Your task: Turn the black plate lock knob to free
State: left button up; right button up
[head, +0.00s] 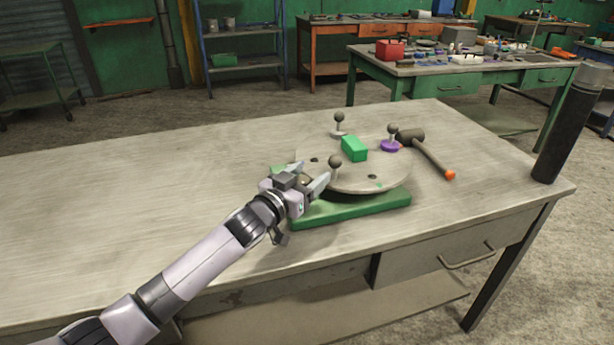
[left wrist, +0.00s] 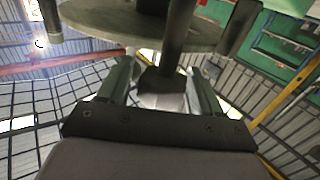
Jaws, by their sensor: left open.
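A round grey plate (head: 375,176) sits on a green base (head: 350,208) on the workbench. Several small grey ball-topped knobs stand around the plate. My left gripper (head: 318,188) is open at the plate's near left edge, its fingers pointing toward the plate. In the left wrist view, a dark knob-like piece (left wrist: 160,82) shows between the two fingers, below the plate's rim (left wrist: 120,32). It may be the black lock knob. I cannot tell whether the fingers touch it. In the head view the gripper hides that spot. My right gripper is not in view.
A green block (head: 354,149) and a purple disc (head: 390,146) are on the plate. A hammer with an orange-tipped handle (head: 435,159) lies behind it to the right. The workbench's left half (head: 130,190) is clear.

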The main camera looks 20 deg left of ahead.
pick_arm(q)
jog(key=c, duration=1)
jog(key=shift+o, duration=0.2)
jog(key=shift+d+n+y+b, duration=0.15)
jog(key=shift+n+y+b, duration=0.35)
jog(key=shift+y, duration=0.1)
jog(key=shift+a+n+t+y, duration=0.2)
jog(key=shift+n+t+y, duration=0.1)
jog(key=shift+y, duration=0.3)
jog(key=o, duration=1)
jog(key=shift+c, duration=0.2)
jog(key=s+a, duration=0.1)
jog(key=s, duration=0.6)
jog(key=shift+a, duration=0.15)
